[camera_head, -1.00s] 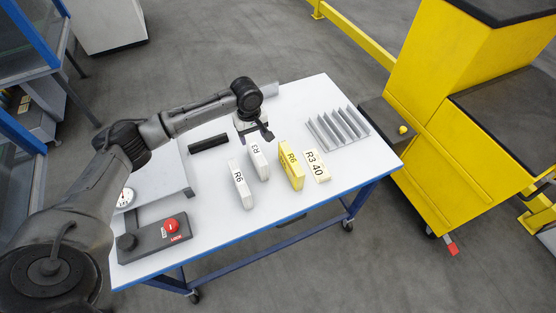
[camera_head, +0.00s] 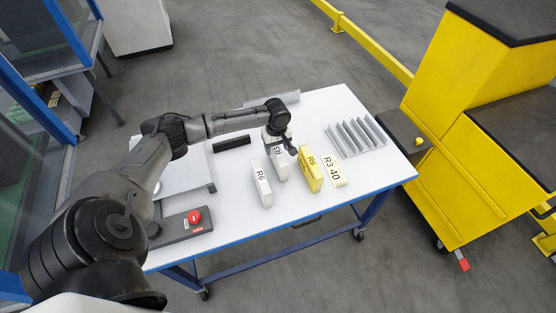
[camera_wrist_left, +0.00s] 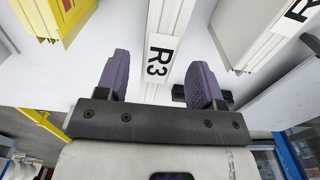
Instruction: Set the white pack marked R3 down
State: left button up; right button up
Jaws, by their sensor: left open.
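The white pack marked R3 (camera_head: 281,170) stands upright on the white table (camera_head: 235,229), between a white R6 pack (camera_head: 262,184) and a yellow R6 pack (camera_head: 311,173). My left gripper (camera_head: 284,151) is open at the top of the R3 pack and hides part of it. In the left wrist view, the R3 pack (camera_wrist_left: 168,25) shows between the two open purple fingers (camera_wrist_left: 159,65), with gaps on both sides of its label. My right gripper is not in view.
A pale card marked R3 40 (camera_head: 334,172) lies right of the yellow pack. A grey finned rack (camera_head: 356,137) stands at the table's right. A black bar (camera_head: 231,143) and a control box with a red button (camera_head: 181,227) are at the left. The front table strip is clear.

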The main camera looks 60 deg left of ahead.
pick_arm(q)
jog(key=shift+w+a+f+b, duration=0.1)
jog(key=shift+f+b, duration=0.25)
jog(key=shift+f, duration=1.1)
jog(key=shift+w+a+f+b, duration=0.1)
jog(key=shift+f+b, duration=0.25)
jog(key=shift+f, duration=1.05)
grip_shut()
